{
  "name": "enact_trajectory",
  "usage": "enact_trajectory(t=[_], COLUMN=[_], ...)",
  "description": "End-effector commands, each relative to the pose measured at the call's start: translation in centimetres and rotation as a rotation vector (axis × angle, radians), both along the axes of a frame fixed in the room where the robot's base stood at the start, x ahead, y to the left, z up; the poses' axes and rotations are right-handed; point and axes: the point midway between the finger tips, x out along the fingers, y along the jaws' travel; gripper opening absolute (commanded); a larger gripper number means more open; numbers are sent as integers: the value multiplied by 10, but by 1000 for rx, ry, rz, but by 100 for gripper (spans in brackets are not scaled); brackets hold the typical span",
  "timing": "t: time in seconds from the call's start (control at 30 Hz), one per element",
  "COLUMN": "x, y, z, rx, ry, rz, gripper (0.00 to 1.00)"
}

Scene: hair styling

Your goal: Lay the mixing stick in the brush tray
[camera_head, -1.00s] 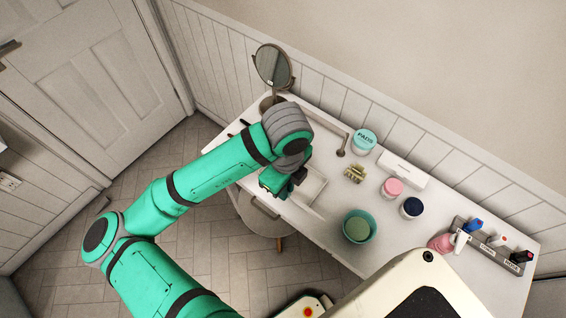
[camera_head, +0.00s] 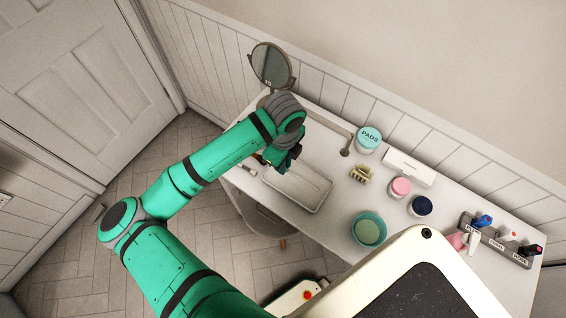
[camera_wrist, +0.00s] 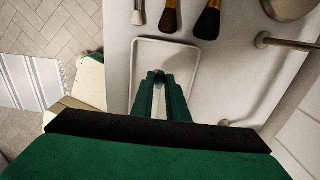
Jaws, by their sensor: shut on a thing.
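The brush tray (camera_head: 319,208), a shallow white rectangular tray with a raised rim, lies near the front edge of the white table. It also shows in the wrist view (camera_wrist: 193,60), under my fingers. My gripper (camera_head: 285,160) is over the tray's left end in the head view. In the wrist view my gripper (camera_wrist: 160,77) points down over the tray, its green fingers close together. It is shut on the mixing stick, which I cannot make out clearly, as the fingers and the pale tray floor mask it. I cannot tell whether the stick touches the tray.
Several brushes lie beyond the tray, among them a dark brush (camera_wrist: 208,22). A round mirror (camera_head: 271,64) stands at the back left. A teal bowl (camera_head: 369,230), a pink jar (camera_head: 399,188), a dark-blue jar (camera_head: 420,206) and a claw clip (camera_head: 361,174) stand right of the tray.

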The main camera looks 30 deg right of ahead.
Motion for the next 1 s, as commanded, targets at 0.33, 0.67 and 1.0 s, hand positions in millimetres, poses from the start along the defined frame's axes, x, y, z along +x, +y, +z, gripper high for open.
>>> enact_trajectory(t=[0.33,0.67,1.0], x=[4,5,6], y=[0,2,2], z=[-36,-41,-44], rx=[1,0,0], ry=[1,0,1], rz=[10,11,13], gripper=[0,0,32])
